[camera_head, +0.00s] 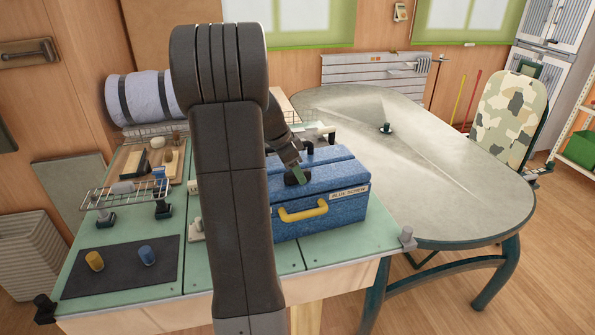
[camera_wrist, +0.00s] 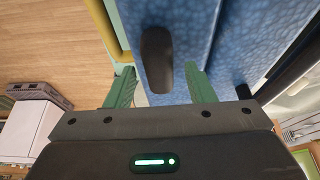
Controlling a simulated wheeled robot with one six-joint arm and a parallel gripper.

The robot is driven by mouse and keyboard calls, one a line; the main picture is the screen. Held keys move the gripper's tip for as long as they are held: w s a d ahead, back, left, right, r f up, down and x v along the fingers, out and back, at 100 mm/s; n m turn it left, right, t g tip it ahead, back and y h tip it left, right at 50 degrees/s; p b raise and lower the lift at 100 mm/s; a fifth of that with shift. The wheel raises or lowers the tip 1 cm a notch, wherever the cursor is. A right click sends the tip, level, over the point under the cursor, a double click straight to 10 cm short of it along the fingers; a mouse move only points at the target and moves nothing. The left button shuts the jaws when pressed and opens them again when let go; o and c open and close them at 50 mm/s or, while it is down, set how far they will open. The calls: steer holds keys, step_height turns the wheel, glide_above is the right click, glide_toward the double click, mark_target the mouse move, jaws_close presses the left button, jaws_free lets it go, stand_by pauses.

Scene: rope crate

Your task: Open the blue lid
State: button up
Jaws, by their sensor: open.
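The blue box (camera_head: 335,212) stands on the green worktop with a yellow handle (camera_head: 303,211) and a label reading "BLUE SCREW" on its front. Its blue lid (camera_head: 338,170) looks shut. My gripper (camera_head: 297,175) is over the lid's near left part, partly hidden behind my arm. In the wrist view its two green fingers (camera_wrist: 163,88) are apart, with a dark knob (camera_wrist: 157,60) on the blue surface showing between them. I cannot tell whether either finger touches the knob. The left part of the box is hidden by my arm.
A dark mat (camera_head: 120,268) with a yellow and a blue cylinder lies at the front left. A wire rack (camera_head: 125,192) and a rolled grey bundle (camera_head: 142,97) are behind it. The large oval table (camera_head: 440,165) at right is mostly bare.

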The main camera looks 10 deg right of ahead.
steer(key=shift+d+f, duration=0.2)
steer(key=shift+f, duration=0.3)
jaws_close()
steer(key=shift+r, duration=0.1)
